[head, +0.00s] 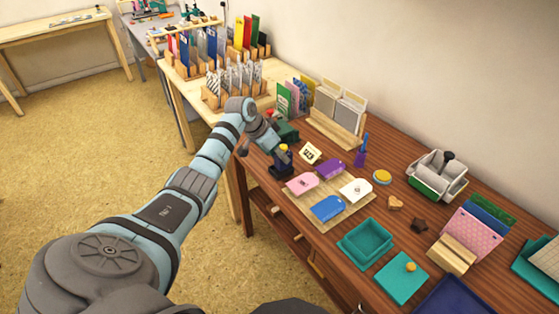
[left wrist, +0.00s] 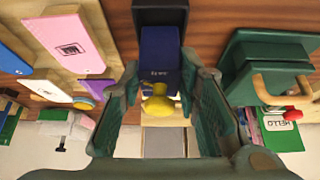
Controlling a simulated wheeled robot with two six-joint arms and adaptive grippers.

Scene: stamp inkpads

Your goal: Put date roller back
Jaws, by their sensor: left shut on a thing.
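The date roller (head: 284,157) is a dark blue block with a yellow knob. It also shows in the left wrist view (left wrist: 160,62), between the fingers. My left gripper (head: 279,148) is shut on it at the table's near left edge. A black stand (head: 281,171) is right at the roller's lower end, and it also shows in the left wrist view (left wrist: 160,14). I cannot tell whether the roller rests fully in the stand. The fingers hide part of the roller in the head view. My right gripper is not in view.
A dark green item (head: 288,133) stands close behind the gripper. Pink (head: 302,184), purple, blue and white tags lie on a wooden board to the right. A date card (head: 311,153) stands behind them. Teal boxes (head: 365,243) are at the front right.

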